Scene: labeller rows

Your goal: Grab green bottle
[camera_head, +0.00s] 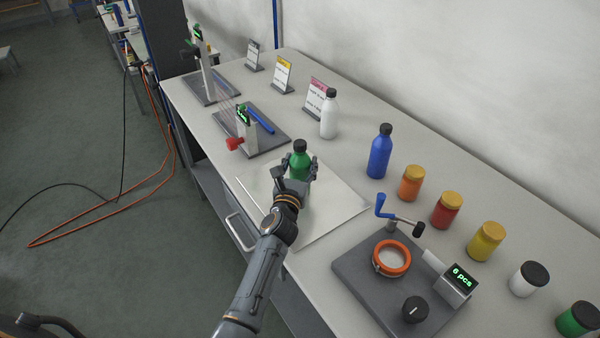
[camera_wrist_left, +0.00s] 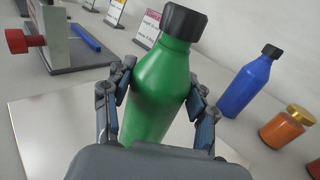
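The green bottle (camera_head: 300,161) with a black cap stands upright on a pale metal plate (camera_head: 335,209) on the bench. My left gripper (camera_head: 298,172) is around its body, one finger on each side. In the left wrist view the green bottle (camera_wrist_left: 161,82) fills the middle. The bottle's base is hidden behind the gripper body there. My right gripper is not in view.
A blue bottle (camera_head: 380,153) and a white bottle (camera_head: 329,116) stand behind. Orange (camera_head: 411,184), red (camera_head: 445,211) and yellow jars (camera_head: 485,242) line the right. A grey fixture with an orange ring (camera_head: 391,258) is at front right. A red-knobbed device (camera_head: 236,143) stands left of the bottle.

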